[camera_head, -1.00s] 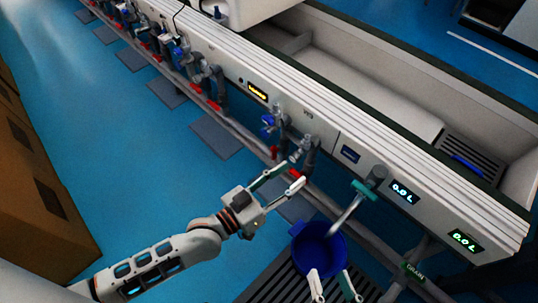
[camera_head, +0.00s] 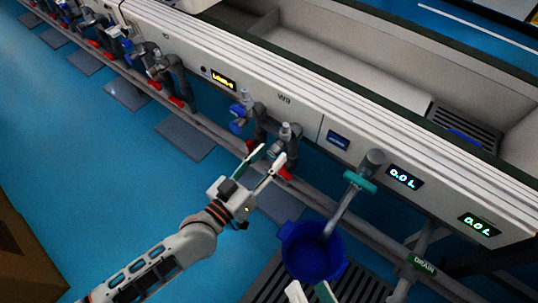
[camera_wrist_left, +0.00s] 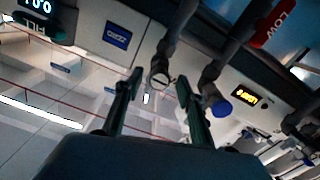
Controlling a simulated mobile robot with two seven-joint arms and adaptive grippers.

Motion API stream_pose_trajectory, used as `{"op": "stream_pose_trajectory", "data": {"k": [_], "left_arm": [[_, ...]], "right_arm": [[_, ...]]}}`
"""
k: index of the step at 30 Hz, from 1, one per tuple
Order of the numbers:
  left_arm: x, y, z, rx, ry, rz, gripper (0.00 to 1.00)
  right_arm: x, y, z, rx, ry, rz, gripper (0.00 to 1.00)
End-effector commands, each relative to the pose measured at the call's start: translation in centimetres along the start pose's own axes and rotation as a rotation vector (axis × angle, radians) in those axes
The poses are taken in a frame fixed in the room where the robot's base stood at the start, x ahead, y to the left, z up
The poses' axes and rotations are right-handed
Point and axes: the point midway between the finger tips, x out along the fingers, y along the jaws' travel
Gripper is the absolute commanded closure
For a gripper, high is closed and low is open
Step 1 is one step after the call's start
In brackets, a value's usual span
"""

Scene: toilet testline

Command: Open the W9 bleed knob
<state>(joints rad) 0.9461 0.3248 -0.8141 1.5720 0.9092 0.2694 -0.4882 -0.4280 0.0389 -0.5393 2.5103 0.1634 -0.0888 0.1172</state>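The W9 label (camera_head: 284,98) is on the white panel of the test line. Below it, a small silver knob-like fitting (camera_head: 284,131) stands on a grey pipe; I take it as the bleed knob, though its details are too small to tell. My left gripper (camera_head: 271,152) is open and empty, just below and in front of this fitting. In the left wrist view, the gripper's fingers (camera_wrist_left: 160,82) are apart and the round silver end (camera_wrist_left: 159,76) appears between them; contact is not visible. My right gripper (camera_head: 309,291) is open at the bottom edge, partly cut off.
A blue bucket (camera_head: 313,254) stands below a spout with a teal collar (camera_head: 360,182). A blue-capped fitting (camera_head: 238,119) is left of the silver one; its blue cap also shows in the left wrist view (camera_wrist_left: 221,107). Red handles (camera_head: 284,174) sit low on the pipes.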

Motion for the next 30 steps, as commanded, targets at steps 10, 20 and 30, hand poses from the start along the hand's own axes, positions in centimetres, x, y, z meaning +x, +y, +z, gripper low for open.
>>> {"op": "stream_pose_trajectory", "data": {"k": [10, 20, 30], "left_arm": [[0.69, -0.01, -0.07, 0.001, 0.000, 0.000, 0.61], [0.66, -0.01, -0.05, 0.000, 0.000, 0.000, 1.00], [0.69, -0.01, -0.12, -0.081, 0.000, 0.000, 0.99]], "right_arm": [[0.02, -0.15, 0.02, 0.023, 0.005, -0.002, 0.60], [0.03, -0.15, 0.03, 0.021, 0.004, -0.002, 0.60], [0.04, -0.18, -0.14, 0.003, 0.004, -0.002, 0.60]]}}
